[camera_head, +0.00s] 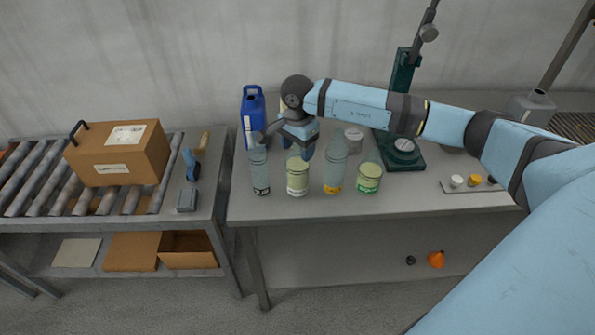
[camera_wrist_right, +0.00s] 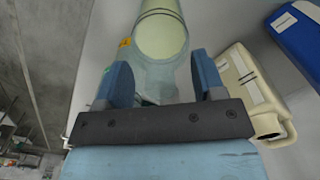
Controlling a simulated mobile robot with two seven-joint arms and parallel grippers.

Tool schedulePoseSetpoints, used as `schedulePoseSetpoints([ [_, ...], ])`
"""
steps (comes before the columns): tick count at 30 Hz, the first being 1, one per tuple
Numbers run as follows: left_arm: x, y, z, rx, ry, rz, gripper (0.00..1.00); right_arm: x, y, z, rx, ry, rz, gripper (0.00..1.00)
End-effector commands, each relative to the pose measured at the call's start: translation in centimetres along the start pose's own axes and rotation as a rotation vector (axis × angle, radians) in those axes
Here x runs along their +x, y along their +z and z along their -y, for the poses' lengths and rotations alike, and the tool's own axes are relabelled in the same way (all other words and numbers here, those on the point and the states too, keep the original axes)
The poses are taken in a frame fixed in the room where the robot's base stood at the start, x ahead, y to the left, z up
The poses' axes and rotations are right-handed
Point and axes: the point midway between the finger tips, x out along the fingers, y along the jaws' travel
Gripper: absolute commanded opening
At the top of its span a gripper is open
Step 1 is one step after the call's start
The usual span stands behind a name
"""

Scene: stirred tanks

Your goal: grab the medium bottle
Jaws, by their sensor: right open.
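A row of clear bottles stands on the grey bench: a slim one at left (camera_head: 260,172), a pale yellow-green one (camera_head: 297,176), a tall one with an orange mark low down (camera_head: 335,170) and a short wide green-filled jar (camera_head: 369,177). I cannot tell for sure which is the medium bottle. My right gripper (camera_head: 286,143) is open above and behind the yellow-green bottle, overlapping its top. In the right wrist view, a clear bottle with yellow-green contents (camera_wrist_right: 162,38) lies ahead between the open fingers (camera_wrist_right: 162,78), with no visible grip. My left gripper is out of view.
A blue canister (camera_head: 253,112) and a cream canister, clear in the right wrist view (camera_wrist_right: 245,85), stand close behind the bottles. A green stand (camera_head: 402,80) is to the right. A roller table with a cardboard box (camera_head: 118,155) is at left. The bench front is clear.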

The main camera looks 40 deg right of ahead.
Motion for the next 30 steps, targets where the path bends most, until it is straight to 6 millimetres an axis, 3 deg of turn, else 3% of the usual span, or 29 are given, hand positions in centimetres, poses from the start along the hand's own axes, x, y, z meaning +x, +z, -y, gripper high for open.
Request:
schedulePoseSetpoints([
  [3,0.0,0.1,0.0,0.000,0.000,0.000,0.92,0.0,0.0,0.0,0.000,0.000,0.000,0.61],
  [11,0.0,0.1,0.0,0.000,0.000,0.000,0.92,0.0,0.0,0.0,0.000,0.000,0.000,0.01],
  [24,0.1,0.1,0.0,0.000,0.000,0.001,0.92,0.0,0.1,-0.1,0.000,0.002,0.001,0.00],
  [30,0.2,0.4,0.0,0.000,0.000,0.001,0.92,-1.5,0.0,0.0,0.000,0.000,0.001,0.00],
])
